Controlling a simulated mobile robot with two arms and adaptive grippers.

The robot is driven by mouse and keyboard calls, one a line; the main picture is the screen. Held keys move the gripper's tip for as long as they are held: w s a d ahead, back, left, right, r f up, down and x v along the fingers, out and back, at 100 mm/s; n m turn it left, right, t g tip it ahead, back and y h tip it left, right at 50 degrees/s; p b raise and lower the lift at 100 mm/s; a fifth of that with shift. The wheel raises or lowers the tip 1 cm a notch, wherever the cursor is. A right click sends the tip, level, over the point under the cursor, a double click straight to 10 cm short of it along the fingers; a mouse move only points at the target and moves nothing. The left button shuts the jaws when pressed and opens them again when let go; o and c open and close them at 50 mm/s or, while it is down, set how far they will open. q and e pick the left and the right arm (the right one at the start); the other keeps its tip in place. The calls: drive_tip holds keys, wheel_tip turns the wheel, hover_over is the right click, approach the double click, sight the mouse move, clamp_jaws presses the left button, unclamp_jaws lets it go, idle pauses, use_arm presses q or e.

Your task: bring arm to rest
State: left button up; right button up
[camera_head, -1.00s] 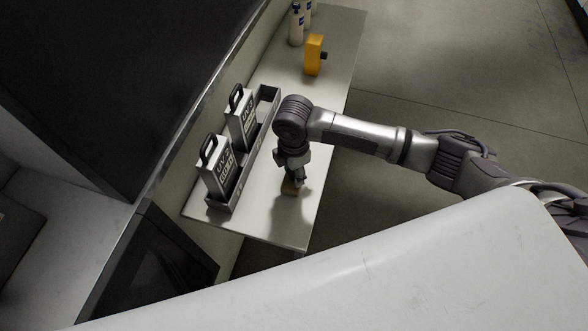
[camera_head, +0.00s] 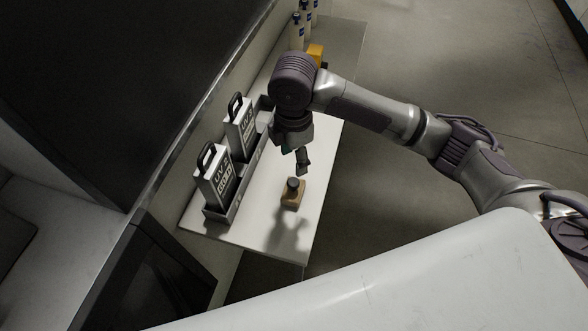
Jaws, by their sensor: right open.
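My right arm comes in from the right and bends down over the white table (camera_head: 258,232). My right gripper (camera_head: 302,165) hangs above the table, fingers pointing down; it is open and empty. A small tan bottle with a dark cap (camera_head: 291,197) stands upright on the table just below the fingertips, apart from them. My left gripper is not in view.
Two white-and-grey UV ink containers with black handles (camera_head: 215,178) (camera_head: 240,126) stand in a grey tray (camera_head: 222,214) along the table's back. A yellow object (camera_head: 315,52) and white bottles (camera_head: 297,32) stand at the far end. Open floor lies right of the table.

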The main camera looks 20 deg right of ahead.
drive_tip(key=shift+r, duration=0.7)
